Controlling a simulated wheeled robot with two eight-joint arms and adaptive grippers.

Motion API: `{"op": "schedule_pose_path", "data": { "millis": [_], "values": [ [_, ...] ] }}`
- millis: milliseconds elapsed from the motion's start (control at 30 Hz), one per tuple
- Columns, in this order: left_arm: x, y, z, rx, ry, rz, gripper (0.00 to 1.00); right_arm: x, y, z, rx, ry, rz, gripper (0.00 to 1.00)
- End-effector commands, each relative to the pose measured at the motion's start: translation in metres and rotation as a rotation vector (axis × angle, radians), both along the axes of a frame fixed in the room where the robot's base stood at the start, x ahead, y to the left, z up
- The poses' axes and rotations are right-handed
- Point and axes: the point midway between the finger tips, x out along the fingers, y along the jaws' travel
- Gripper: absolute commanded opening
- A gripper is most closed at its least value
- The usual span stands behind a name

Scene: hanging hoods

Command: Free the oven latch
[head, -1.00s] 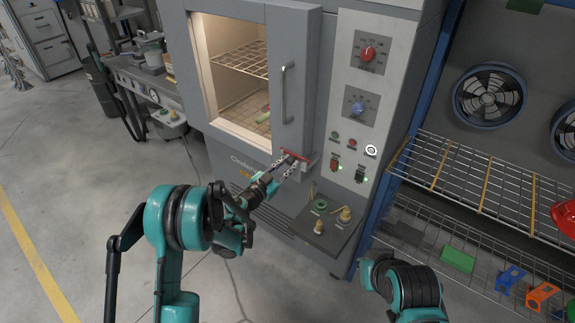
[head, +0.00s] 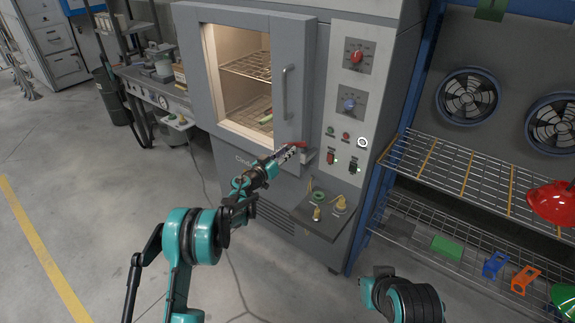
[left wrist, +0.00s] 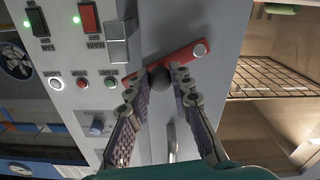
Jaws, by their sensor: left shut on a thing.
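The oven latch (head: 298,146) is a red bar at the lower right of the oven door, beside the control panel. In the left wrist view the red latch (left wrist: 188,56) lies slanted, with a silver screw at one end and a dark round knob (left wrist: 160,77) on it. My left gripper (head: 284,155) reaches it from the lower left. In the left wrist view its fingers (left wrist: 168,76) are shut on the latch at the knob. My right gripper is out of view; only my right arm shows.
The oven door (head: 288,105) has a vertical handle (head: 284,92) and a window onto wire racks. Knobs and switches line the control panel (head: 347,110). A small ledge (head: 318,222) with fittings juts out below. A wire shelf (head: 460,180) stands to the right.

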Motion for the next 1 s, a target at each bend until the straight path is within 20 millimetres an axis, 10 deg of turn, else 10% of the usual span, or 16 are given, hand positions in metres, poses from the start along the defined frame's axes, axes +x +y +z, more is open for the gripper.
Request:
{"op": "schedule_pose_path", "data": {
  "millis": [1000],
  "values": [
    [0.032, 0.027, 0.030, -0.690, 0.501, -0.004, 0.00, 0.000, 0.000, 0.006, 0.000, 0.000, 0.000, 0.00]
  ]
}}
